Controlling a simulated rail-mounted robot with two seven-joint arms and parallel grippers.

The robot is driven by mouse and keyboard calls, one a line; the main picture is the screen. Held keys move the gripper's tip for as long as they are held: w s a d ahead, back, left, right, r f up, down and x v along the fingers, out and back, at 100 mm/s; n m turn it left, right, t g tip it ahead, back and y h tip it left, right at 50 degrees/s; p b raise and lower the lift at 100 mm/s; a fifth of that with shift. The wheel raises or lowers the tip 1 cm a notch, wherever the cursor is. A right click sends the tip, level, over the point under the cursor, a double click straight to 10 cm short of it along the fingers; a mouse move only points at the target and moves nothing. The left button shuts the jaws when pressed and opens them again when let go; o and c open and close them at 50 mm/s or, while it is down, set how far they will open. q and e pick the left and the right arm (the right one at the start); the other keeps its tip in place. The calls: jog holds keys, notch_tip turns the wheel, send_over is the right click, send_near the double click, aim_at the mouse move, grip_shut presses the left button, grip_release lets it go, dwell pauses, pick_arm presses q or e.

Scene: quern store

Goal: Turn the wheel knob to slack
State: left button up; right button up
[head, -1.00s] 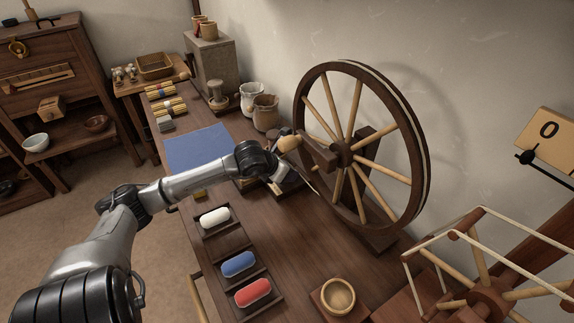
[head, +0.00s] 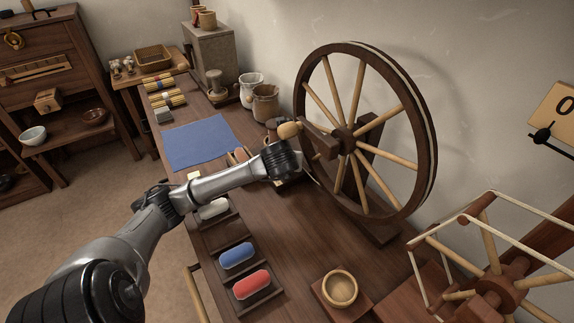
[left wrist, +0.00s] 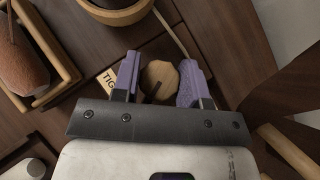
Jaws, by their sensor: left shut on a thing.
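The wheel knob (left wrist: 160,84) is a pale wooden, many-sided knob with a dark pointer line in its face, seen in the left wrist view. The two purple-padded fingers of my left gripper (left wrist: 160,80) stand on either side of it, shut on it. Left of the knob is a pale label (left wrist: 107,80) reading "TIG", the rest hidden by a finger. No slack mark can be made out. In the head view the big spoked wheel (head: 345,138) stands upright on the bench, and my left wrist hides the knob near its foot. My right gripper is out of view.
A blue cloth (head: 200,141) lies on the bench left of my arm. White (head: 213,208), blue (head: 237,256) and red (head: 251,285) pieces sit in trays in front. A wooden bowl (head: 340,287) is at the front right, by a reel frame (head: 495,285).

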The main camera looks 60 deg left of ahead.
pick_arm(q)
jog(key=shift+n, duration=0.3)
dwell(0.4)
jog(key=o, duration=0.9)
jog(key=shift+c, duration=0.2)
jog(key=shift+s+d+r, duration=0.1)
jog(key=shift+d+r, duration=0.1)
jog(key=shift+r, duration=0.15)
jog(key=p+v, duration=0.2)
jog(key=v, duration=0.2)
jog(key=shift+s+d+r, duration=0.1)
jog(key=shift+d+r, duration=0.15)
jog(key=shift+p+v, duration=0.55)
jog(key=shift+v, duration=0.45)
jog(key=shift+d+f, duration=0.1)
jog(key=shift+f, duration=0.05)
